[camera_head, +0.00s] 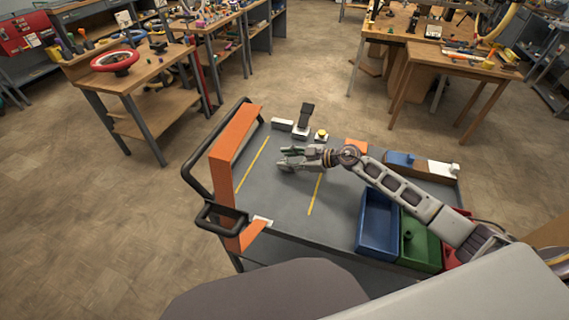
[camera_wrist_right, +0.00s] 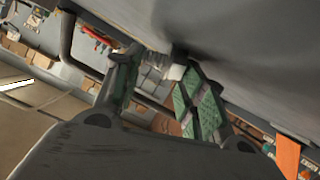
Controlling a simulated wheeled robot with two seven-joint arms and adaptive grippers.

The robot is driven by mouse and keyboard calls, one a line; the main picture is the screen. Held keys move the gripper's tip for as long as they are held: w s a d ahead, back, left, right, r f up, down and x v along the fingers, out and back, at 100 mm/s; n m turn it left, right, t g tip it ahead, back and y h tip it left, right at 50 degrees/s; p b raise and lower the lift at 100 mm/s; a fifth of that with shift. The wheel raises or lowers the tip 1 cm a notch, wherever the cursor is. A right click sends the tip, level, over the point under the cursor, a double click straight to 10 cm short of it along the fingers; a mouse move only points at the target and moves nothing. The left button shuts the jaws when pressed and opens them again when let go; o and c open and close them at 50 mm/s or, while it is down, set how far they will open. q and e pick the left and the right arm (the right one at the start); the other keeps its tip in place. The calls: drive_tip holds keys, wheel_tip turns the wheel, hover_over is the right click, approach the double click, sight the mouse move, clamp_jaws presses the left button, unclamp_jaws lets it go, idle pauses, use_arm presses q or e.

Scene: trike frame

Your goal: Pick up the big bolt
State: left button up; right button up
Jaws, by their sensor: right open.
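My right gripper (camera_head: 286,158) is low over the grey cart top (camera_head: 282,205), pointing left, with its fingers apart. In the right wrist view its two green-padded fingers (camera_wrist_right: 164,82) also stand apart. A pale grey, ridged piece (camera_wrist_right: 152,72) shows between the fingertips there and may be the big bolt. I cannot tell whether the fingers touch it. In the head view I cannot make out a bolt clearly; the gripper may hide it. My left gripper is not in view.
A blue bin (camera_head: 379,222) and a green bin (camera_head: 418,240) stand at the cart's front right. A black-topped stand (camera_head: 303,120), a yellow-topped piece (camera_head: 321,135) and a pale block (camera_head: 282,125) sit behind the gripper. An orange panel (camera_head: 222,180) edges the left. The cart's left-middle is clear.

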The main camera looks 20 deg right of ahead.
drive_tip(key=shift+c, duration=0.3)
drive_tip(key=c, duration=0.7)
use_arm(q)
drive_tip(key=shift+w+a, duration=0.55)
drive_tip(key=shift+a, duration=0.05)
use_arm(e)
drive_tip(key=shift+o, duration=0.2)
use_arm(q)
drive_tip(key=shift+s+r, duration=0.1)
use_arm(e)
drive_tip(key=shift+r, duration=0.15)
